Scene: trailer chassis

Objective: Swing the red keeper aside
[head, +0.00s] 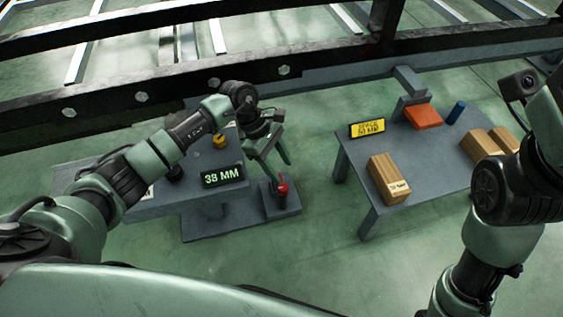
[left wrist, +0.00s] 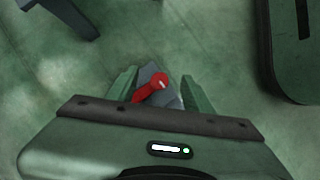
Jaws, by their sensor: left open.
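The red keeper (head: 283,188) stands at the top of a small grey block (head: 284,205) beside the left table. My left gripper (head: 278,170) is open, its two green fingers pointing down just above and around the keeper's place. In the left wrist view the red keeper (left wrist: 151,88) lies between the two open fingers of the left gripper (left wrist: 160,85), with the grey block beneath it. I cannot tell whether a finger touches it.
A sign reading 38 MM (head: 222,176) stands on the left table, near a yellow object (head: 220,141). The right table (head: 424,160) holds wooden blocks (head: 389,179), an orange block (head: 423,117), a blue cylinder (head: 455,112) and a yellow sign (head: 367,128). A dark chassis beam (head: 330,62) crosses behind.

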